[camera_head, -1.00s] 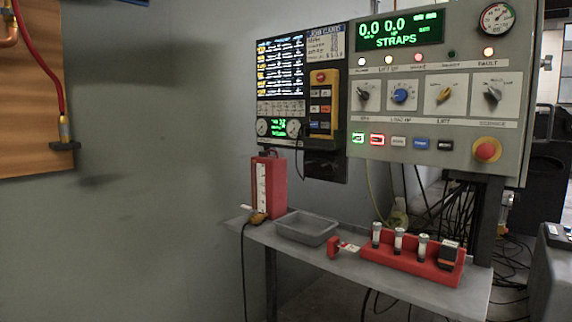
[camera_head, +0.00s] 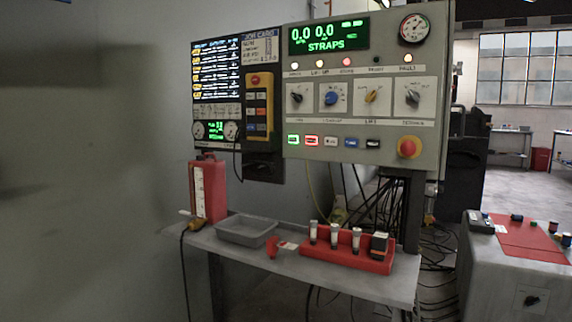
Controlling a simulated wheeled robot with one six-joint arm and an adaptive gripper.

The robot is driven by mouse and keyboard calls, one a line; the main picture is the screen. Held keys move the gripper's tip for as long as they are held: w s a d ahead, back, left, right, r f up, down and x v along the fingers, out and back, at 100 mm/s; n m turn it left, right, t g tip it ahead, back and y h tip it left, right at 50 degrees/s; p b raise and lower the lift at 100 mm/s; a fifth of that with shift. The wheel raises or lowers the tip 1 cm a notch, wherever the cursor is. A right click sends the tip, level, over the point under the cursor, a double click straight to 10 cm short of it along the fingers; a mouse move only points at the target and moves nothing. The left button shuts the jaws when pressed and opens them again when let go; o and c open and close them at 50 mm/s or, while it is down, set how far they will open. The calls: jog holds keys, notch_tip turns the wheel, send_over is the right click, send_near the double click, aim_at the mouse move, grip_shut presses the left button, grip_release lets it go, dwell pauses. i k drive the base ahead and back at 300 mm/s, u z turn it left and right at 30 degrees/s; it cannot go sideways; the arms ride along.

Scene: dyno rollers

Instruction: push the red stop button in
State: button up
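A grey control panel (camera_head: 267,112) hangs on a post above a small shelf. At its lower right corner is a round red mushroom button (camera_head: 408,147) on a yellow base, unobstructed in the head view. I cannot tell from this distance whether it is pressed in. A smaller flat button with a red-lit frame (camera_head: 312,141) sits in the button row at the lower left of the panel. A yellow pendant (camera_head: 258,105) left of the panel has another red button (camera_head: 256,80) at its top. My gripper is not in view.
The shelf (camera_head: 345,283) below the panel holds a grey tray (camera_head: 247,231), a red rack with vials (camera_head: 345,255) and a red box (camera_head: 208,192). A grey cabinet (camera_head: 500,275) with a red mat stands at the right. Cables hang beneath the panel.

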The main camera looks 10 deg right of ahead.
aim_at(409, 148)
jog(key=u, duration=1.95)
jog(key=k, duration=1.1)
jog(key=z, duration=1.5)
jog(key=i, duration=0.5)
jog(key=u, duration=0.05)
